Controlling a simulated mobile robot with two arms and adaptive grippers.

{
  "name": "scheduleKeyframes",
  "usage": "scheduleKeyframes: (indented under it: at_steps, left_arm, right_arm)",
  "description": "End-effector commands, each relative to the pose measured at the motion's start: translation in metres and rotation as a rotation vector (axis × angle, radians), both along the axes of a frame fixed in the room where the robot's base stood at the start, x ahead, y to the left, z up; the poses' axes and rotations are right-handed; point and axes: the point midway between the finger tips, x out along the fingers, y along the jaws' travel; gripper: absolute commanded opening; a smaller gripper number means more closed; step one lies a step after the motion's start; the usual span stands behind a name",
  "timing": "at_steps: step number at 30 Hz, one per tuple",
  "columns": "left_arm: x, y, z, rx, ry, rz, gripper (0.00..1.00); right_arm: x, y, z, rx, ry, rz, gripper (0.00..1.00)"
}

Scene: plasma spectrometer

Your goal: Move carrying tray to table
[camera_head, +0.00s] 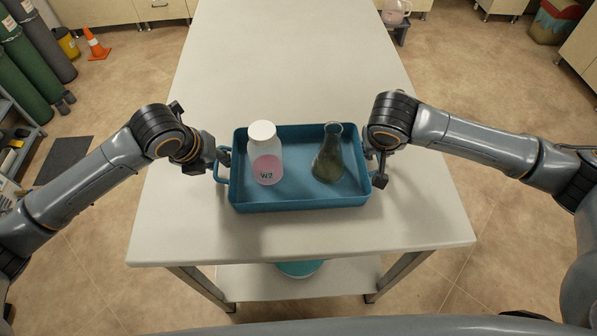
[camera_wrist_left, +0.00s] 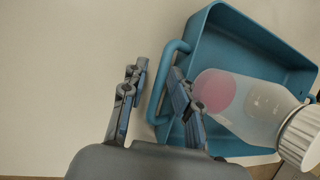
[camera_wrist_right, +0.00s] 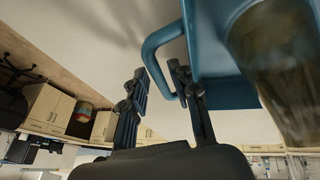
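The blue carrying tray (camera_head: 300,201) appears to rest level on the white table (camera_head: 290,60). In it stand a white-capped bottle (camera_head: 266,160) with pink contents, marked W2, and a conical glass flask (camera_head: 328,162) with dark contents. My left gripper (camera_head: 222,160) is at the tray's left handle; in the left wrist view its open fingers (camera_wrist_left: 158,82) straddle the handle (camera_wrist_left: 158,95) with gaps. My right gripper (camera_head: 371,165) is at the right handle; in the right wrist view its open fingers (camera_wrist_right: 160,82) straddle that handle (camera_wrist_right: 148,52).
The tabletop is clear behind and around the tray. A lower shelf (camera_head: 345,277) under the table holds a teal round object (camera_head: 299,268). Green cylinders (camera_head: 25,70) and an orange cone (camera_head: 96,45) stand on the floor at the far left.

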Motion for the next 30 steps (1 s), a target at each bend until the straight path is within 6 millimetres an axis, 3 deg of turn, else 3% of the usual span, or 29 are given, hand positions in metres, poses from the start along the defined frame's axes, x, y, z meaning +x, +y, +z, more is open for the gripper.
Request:
scheduleKeyframes:
  at_steps: [1, 5, 17, 30]
  left_arm:
    - [0.000, -0.001, 0.000, -0.002, 0.000, -0.002, 0.42]
    - [0.000, -0.002, 0.001, -0.003, 0.000, -0.002, 0.69]
    - [-0.001, -0.001, 0.003, -0.003, -0.002, -0.003, 0.69]
    - [-0.022, 0.011, 0.056, -0.001, -0.004, -0.002, 0.69]
  right_arm:
    - [0.000, 0.001, 0.000, 0.003, -0.001, 0.003, 0.31]
    - [0.000, 0.002, 0.000, 0.003, 0.000, 0.004, 0.31]
    - [-0.001, 0.002, 0.000, 0.003, 0.001, 0.003, 0.31]
    - [-0.001, 0.001, -0.001, 0.002, 0.003, 0.003, 0.31]
